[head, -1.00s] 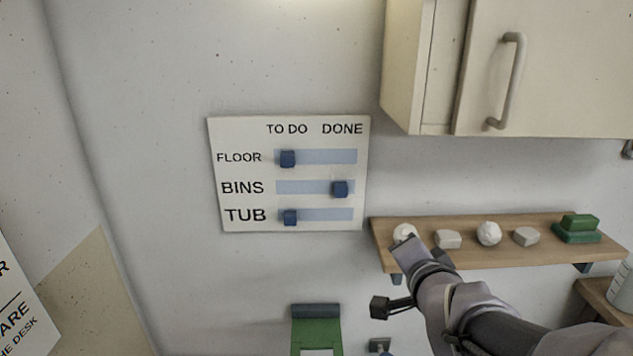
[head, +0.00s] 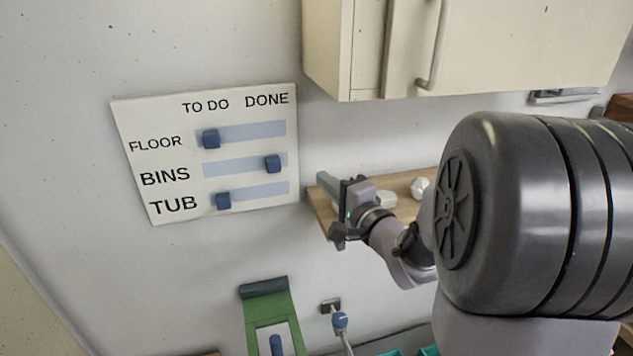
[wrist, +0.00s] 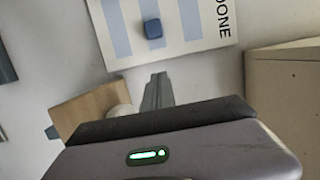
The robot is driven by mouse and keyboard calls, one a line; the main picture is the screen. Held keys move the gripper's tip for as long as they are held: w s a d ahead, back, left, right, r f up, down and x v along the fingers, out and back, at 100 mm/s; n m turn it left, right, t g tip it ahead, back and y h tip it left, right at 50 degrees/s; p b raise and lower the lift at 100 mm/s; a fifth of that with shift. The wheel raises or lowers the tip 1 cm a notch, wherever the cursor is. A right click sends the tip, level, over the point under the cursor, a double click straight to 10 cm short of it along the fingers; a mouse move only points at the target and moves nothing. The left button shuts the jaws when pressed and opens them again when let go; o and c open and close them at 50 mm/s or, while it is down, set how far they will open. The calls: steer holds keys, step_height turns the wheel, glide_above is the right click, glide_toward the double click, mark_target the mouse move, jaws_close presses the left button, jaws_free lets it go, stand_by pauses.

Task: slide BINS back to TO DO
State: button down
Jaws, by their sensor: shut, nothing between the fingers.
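The white chart board (head: 165,110) hangs on the wall, with rows FLOOR, BINS and TUB under TO DO and DONE. The blue BINS slider (head: 273,164) sits toward the DONE end of its pale track. The FLOOR slider (head: 211,139) and TUB slider (head: 223,201) sit at the TO DO end. My gripper (head: 326,183) is shut and empty, right of the board and apart from it, in front of the shelf. In the wrist view my gripper's fingers (wrist: 157,92) point toward the board (wrist: 190,44); one blue slider (wrist: 153,28) shows above them, which I take as BINS.
The wooden shelf (head: 322,214) carries pale lumps (head: 386,199) and is partly hidden by my arm. A cream cabinet (head: 330,50) hangs above right. A green item (head: 257,318) is on the wall below. The wall left of the board is clear.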

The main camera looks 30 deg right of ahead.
steer(key=w, duration=0.5)
steer(key=w+b, duration=0.1)
steer(key=w, duration=0.1)
steer(key=shift+w+a+f, duration=0.1)
steer(key=shift+w+a, duration=0.1)
steer(key=shift+a, duration=0.15)
steer(key=a, duration=0.2)
steer(key=shift+w+a, duration=0.15)
steer(key=shift+a, duration=0.55)
steer(key=shift+w, duration=0.1)
steer(key=shift+a+b, duration=0.15)
steer(key=shift+b, duration=0.2)
steer(key=a+b, duration=0.2)
steer(key=a, duration=0.2)
steer(key=w+a+b, duration=0.1)
steer(key=a+b, duration=0.2)
steer(key=a, duration=0.1)
steer(key=w+a+b, duration=0.1)
steer(key=a+b, duration=0.1)
steer(key=a, duration=0.2)
steer(key=shift+w+a+b, duration=0.15)
steer(key=shift+w+b, duration=0.05)
steer(key=shift+b, duration=0.15)
